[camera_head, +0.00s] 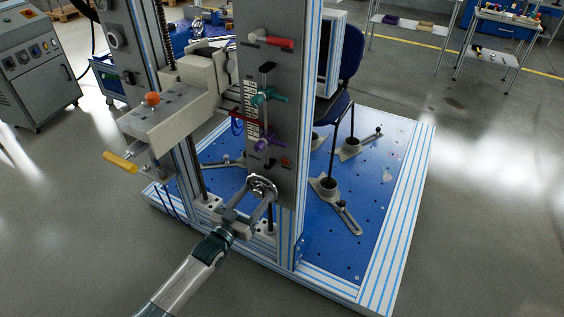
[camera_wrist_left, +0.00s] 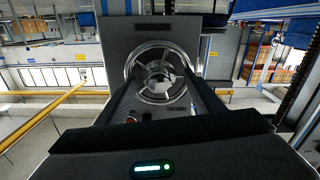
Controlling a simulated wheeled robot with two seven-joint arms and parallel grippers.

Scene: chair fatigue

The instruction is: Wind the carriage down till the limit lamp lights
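A silver handwheel (camera_head: 262,187) is low on the grey front panel of the column; it fills the middle of the left wrist view (camera_wrist_left: 160,60). My left gripper (camera_head: 256,199) is at the wheel, its two dark fingers (camera_wrist_left: 162,88) wide apart and overlapping the wheel's left and right rim. I see no clear grip; contact is hard to tell. The pale carriage (camera_head: 180,112) with an orange knob juts left from the column, well above the wheel. My right gripper is not in view.
A red-handled lever (camera_head: 270,40), a teal clamp (camera_head: 268,96) and a purple clamp (camera_head: 266,142) are on the panel above the wheel. A yellow handle (camera_head: 120,162) sticks out at left. A blue chair (camera_head: 338,85) stands behind on the blue base plate (camera_head: 385,190).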

